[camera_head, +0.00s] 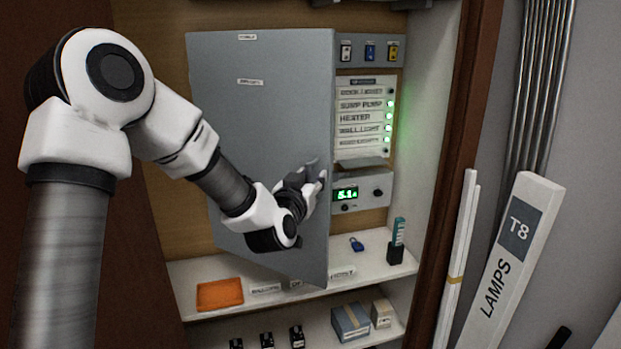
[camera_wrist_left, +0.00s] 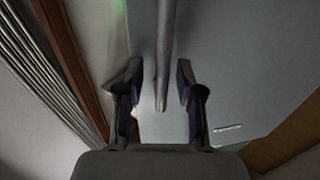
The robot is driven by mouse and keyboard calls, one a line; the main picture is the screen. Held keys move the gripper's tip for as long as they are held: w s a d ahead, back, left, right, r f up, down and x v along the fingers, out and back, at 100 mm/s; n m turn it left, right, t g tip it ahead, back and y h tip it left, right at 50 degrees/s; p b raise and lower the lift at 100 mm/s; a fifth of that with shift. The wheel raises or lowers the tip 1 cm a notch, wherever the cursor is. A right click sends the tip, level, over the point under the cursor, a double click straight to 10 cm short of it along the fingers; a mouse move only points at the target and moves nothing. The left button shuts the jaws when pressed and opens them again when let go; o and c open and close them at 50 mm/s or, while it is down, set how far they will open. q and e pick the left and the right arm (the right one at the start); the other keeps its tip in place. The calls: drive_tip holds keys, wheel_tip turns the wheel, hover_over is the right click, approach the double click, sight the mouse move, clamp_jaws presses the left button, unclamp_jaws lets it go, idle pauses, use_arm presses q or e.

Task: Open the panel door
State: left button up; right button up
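The grey panel door (camera_head: 275,120) hangs in the wooden cabinet. Its lower right corner juts out over the shelf, so it appears to stand partly swung out, hinged at the left. My left gripper (camera_head: 318,180) is at the door's right edge, around mid to lower height. In the left wrist view my left gripper (camera_wrist_left: 160,88) has its two fingers apart. A narrow grey bar (camera_wrist_left: 165,50) runs between them with gaps on both sides; I cannot tell whether it is a handle or the door's edge. The door's face (camera_wrist_left: 240,60) fills the right side there. My right gripper is not seen.
Right of the door are a labelled switch panel (camera_head: 360,115) with green lights and a unit with a green display (camera_head: 372,187). The shelf (camera_head: 365,270) below holds an orange tray (camera_head: 220,294) and a blue padlock (camera_head: 357,244). A lamps box (camera_head: 508,265) leans at the right.

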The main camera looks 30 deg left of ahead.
use_arm(q)
drive_tip(key=v, duration=0.7)
drive_tip(key=shift+s, duration=0.2)
